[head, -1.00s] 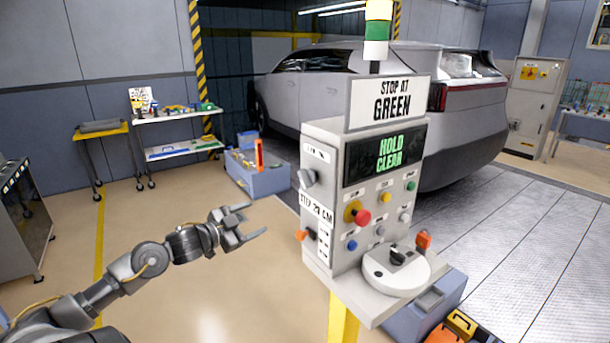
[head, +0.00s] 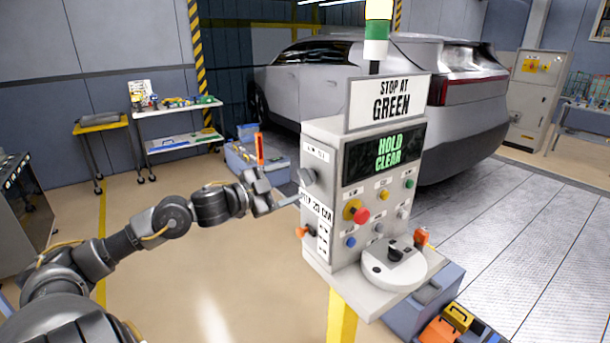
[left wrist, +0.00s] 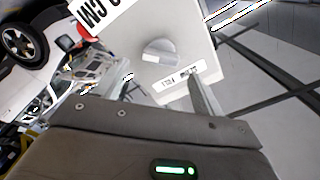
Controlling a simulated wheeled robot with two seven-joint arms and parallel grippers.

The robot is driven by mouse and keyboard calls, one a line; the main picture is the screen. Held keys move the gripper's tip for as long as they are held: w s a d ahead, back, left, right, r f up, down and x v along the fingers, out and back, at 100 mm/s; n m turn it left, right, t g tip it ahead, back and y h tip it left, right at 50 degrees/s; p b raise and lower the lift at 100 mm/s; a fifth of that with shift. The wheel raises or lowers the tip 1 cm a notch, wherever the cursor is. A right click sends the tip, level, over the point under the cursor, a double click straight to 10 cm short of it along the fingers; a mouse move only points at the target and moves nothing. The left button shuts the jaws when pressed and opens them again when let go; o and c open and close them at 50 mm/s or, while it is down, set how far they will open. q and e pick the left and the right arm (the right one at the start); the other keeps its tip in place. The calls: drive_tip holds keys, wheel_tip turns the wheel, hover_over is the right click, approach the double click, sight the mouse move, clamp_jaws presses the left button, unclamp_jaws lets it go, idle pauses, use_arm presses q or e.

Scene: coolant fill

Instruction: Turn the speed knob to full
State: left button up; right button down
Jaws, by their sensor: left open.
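A grey round knob (head: 307,177) sits on the left side face of the control console (head: 333,260), under a small label. In the left wrist view the knob (left wrist: 160,51) shows from the front, with a white mark at its left edge. A label strip beside it appears upside down and is hard to read. My left gripper (head: 284,190) is open, just left of the knob in the head view. My right gripper is not in view.
The front carries a screen (head: 385,158) reading HOLD CLEAR, a red button (head: 361,215) and several smaller buttons. A dial shelf (head: 393,268) juts out below. Open floor lies to the left.

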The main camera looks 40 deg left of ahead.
sight(303, 181)
use_arm(q)
drive_tip(key=x, duration=0.2)
drive_tip(key=p+x, duration=0.1)
drive_tip(key=shift+w+r+p, duration=0.2)
drive_tip(key=shift+w+p, duration=0.1)
drive_tip(key=shift+w, duration=0.05)
drive_tip(key=shift+p+x, duration=0.3)
drive_tip(key=shift+x, duration=0.75)
drive_tip(key=shift+f, duration=0.2)
drive_tip(key=c, duration=1)
drive_tip(key=shift+d+f+m+b, duration=0.1)
drive_tip(key=shift+f+m+b, duration=0.15)
drive_tip(key=shift+m+b, duration=0.9)
drive_tip(key=shift+o, duration=0.2)
drive_tip(key=m+b, duration=0.7)
drive_tip(key=shift+s+f+b, duration=0.1)
drive_tip(key=shift+f+b, duration=0.1)
drive_tip(key=shift+b, duration=0.1)
drive_tip(key=m+b, duration=0.3)
drive_tip(key=m, duration=0.1)
drive_tip(key=shift+f+b, duration=0.1)
drive_tip(key=shift+b, duration=0.25)
drive_tip(key=m+b, duration=0.2)
drive_tip(key=m, duration=0.2)
drive_tip(key=shift+m, duration=0.25)
drive_tip(key=shift+c, duration=0.2)
drive_tip(key=shift+o, duration=0.2)
drive_tip(key=shift+b, duration=0.3)
